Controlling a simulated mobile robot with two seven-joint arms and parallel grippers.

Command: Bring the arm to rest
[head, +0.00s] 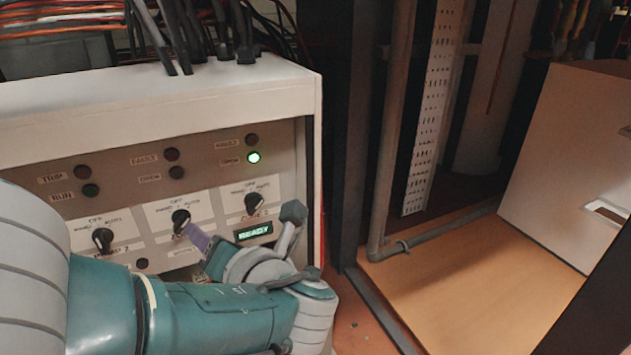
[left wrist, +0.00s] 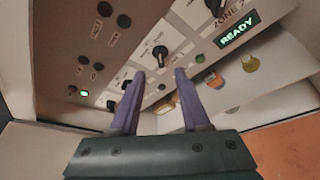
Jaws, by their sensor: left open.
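My left arm reaches in from the left in the head view, bent in front of a grey control panel (head: 120,172). My left gripper (head: 197,236) has purple fingers close to the panel's middle black knob (head: 181,217). In the left wrist view both fingers of the left gripper (left wrist: 160,74) are spread, with nothing between them. A black knob (left wrist: 160,54) shows just beyond the fingertips; whether a finger touches the panel I cannot tell. My right gripper is in neither view.
The panel also has a left knob (head: 103,239), a right knob (head: 254,203), a lit green lamp (head: 253,157) and a READY display (head: 255,231). Black cables (head: 235,35) rise from the box top.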

